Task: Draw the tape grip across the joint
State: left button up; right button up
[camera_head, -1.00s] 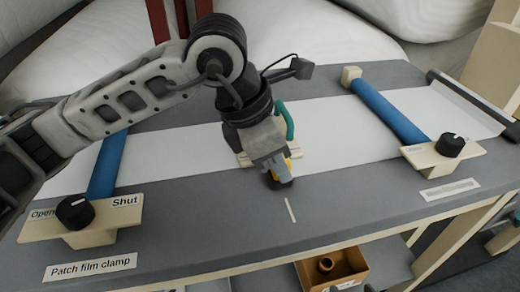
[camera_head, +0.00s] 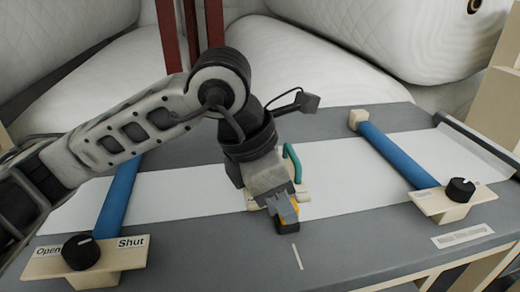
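My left gripper (camera_head: 284,212) reaches in from the left and points down over the middle of the white film strip (camera_head: 345,172). Its fingers are around a small yellow and dark piece (camera_head: 290,226), which looks like the tape grip, near the strip's front edge. A teal curved handle (camera_head: 293,160) and a pale block (camera_head: 304,197) show just behind the gripper, partly hidden by it. A short white line (camera_head: 296,257) marks the grey table in front of the gripper. My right gripper is not in view.
Two blue clamp bars, left (camera_head: 118,198) and right (camera_head: 396,154), cross the strip. Each has a black knob, left (camera_head: 81,252) and right (camera_head: 460,190). The left knob's plate reads Open and Shut. Large white quilted rolls (camera_head: 350,50) stand behind the grey table (camera_head: 200,255).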

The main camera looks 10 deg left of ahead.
pick_arm(q)
jog(key=v, duration=1.3)
jog(key=shift+r, duration=0.3)
jog(key=shift+a, duration=0.1)
